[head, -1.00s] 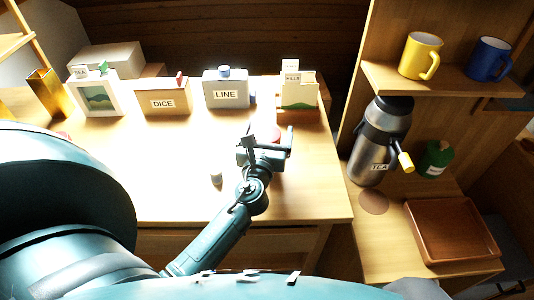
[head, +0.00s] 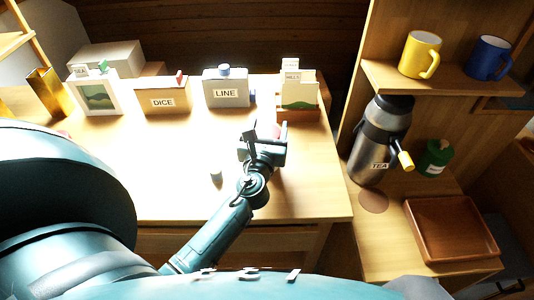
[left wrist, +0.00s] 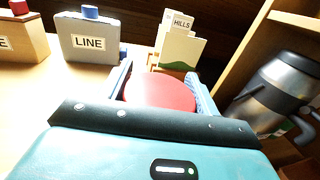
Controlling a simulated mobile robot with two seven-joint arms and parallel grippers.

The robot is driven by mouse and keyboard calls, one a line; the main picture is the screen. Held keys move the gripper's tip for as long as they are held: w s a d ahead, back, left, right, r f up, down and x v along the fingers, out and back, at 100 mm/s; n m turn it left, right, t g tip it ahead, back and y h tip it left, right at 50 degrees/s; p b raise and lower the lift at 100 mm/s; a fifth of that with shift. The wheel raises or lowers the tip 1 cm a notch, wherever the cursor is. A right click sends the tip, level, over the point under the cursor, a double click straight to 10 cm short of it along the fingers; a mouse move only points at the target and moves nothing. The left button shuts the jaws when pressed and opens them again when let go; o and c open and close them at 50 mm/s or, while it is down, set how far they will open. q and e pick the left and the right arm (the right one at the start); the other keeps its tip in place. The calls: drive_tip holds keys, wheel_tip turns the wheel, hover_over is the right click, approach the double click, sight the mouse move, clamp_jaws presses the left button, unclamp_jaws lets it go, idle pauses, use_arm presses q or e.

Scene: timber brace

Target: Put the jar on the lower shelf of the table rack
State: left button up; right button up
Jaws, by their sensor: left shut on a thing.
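My left gripper (head: 268,143) is over the front right part of the wooden table (head: 170,195). It is shut on a red round thing (left wrist: 160,92), seen between its two fingers in the left wrist view. Only its red top shows; it may be the jar's lid, and the body below is hidden. In the head view only a little red shows at the fingers. A green jar-like container (head: 435,158) stands on the right-hand unit. I cannot tell for sure which shelves are the table rack; a wooden shelf piece (head: 14,42) shows at top left. My right gripper is not in view.
A picture frame (head: 95,95), DICE box (head: 163,98), LINE container (head: 226,90) and HILLS card holder (head: 298,95) line the table's back. A small grey object (head: 216,175) stands left of my forearm. At right are a TEA flask (head: 380,140), brown tray (head: 450,228) and two mugs.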

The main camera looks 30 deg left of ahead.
use_arm(q)
drive_tip(key=c, duration=0.3)
drive_tip(key=shift+r, duration=0.3)
drive_tip(key=shift+c, duration=0.2)
wheel_tip(320, 180, up, 5)
drive_tip(key=p, duration=0.3)
wheel_tip(320, 180, up, 4)
drive_tip(key=shift+f+p, duration=0.15)
drive_tip(key=shift+p, duration=0.7)
drive_tip(key=shift+r, duration=0.4)
drive_tip(key=s+d+r+m+t+h, duration=0.1)
drive_tip(key=s+d+m+h, duration=0.3)
drive_tip(key=s, duration=0.9)
drive_tip(key=d+h, duration=0.2)
drive_tip(key=d, duration=0.2)
drive_tip(key=shift+d+p, duration=0.3)
drive_tip(key=shift+d, duration=0.05)
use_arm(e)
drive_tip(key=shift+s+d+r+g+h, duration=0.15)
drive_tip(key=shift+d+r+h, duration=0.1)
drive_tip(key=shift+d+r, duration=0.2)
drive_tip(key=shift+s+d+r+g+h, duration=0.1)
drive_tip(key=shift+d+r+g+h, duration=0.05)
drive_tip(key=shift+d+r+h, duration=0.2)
use_arm(q)
drive_tip(key=shift+r, duration=0.1)
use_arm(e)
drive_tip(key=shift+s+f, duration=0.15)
